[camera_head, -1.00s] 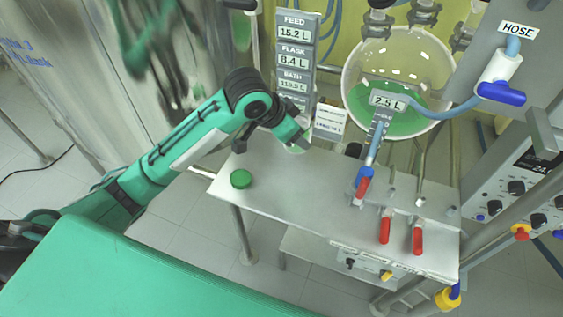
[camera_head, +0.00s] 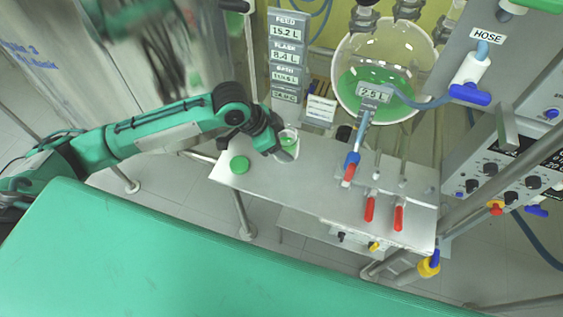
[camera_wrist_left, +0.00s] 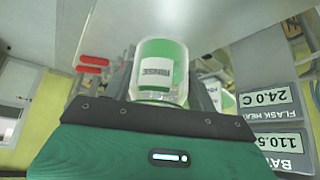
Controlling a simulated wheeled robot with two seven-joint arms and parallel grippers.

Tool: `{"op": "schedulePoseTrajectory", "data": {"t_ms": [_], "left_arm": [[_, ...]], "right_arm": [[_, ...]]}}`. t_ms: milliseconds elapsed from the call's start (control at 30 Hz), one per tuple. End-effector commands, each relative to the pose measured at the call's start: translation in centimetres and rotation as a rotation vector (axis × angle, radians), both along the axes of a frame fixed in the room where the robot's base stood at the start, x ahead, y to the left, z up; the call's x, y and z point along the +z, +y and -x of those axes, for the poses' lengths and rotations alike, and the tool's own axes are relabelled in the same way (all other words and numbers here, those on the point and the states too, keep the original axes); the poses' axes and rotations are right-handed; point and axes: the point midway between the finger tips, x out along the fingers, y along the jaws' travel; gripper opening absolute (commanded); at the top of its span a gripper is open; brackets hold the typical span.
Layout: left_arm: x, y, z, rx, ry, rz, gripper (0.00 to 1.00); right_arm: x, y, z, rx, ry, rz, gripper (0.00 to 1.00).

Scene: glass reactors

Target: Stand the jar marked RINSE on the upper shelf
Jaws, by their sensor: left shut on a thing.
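The jar marked RINSE (camera_wrist_left: 160,72) is clear, with green contents and a white label that reads upside down in the left wrist view. In the head view the jar (camera_head: 290,142) is small and partly hidden by my left gripper (camera_head: 279,147), which is shut on it. The jar is at the back left part of a metal shelf top (camera_head: 300,185); I cannot tell whether its base touches the metal. A lower shelf (camera_head: 308,226) shows beneath this top. My right gripper is not in view.
A green round cap (camera_head: 239,165) lies on the shelf top, left of the jar. Red-handled valves (camera_head: 369,208) stand at the front right, and a blue-and-red valve (camera_head: 351,167) is in the middle. Display panels (camera_head: 286,55) and a round glass flask (camera_head: 375,75) are behind.

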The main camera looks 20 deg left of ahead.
Motion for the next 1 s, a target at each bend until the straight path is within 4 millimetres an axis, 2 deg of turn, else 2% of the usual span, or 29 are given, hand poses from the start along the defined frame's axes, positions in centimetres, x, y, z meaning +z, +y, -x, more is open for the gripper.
{"op": "schedulePoseTrajectory", "data": {"t_ms": [100,233,467,733,1000], "left_arm": [[-3.0,0.0,0.1,0.001,0.004,-0.001,0.29],[-5.4,0.0,0.1,0.0,0.002,0.0,0.29],[-7.1,0.0,0.0,0.001,-0.001,0.0,0.29],[-10.7,0.0,0.0,0.001,-0.001,0.001,0.29],[-10.9,0.0,0.0,0.0,-0.002,0.0,0.29]], "right_arm": [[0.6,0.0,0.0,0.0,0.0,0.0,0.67],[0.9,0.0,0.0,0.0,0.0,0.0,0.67],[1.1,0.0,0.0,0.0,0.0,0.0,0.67],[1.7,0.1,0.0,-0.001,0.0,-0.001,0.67],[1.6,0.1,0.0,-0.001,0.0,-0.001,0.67]]}}
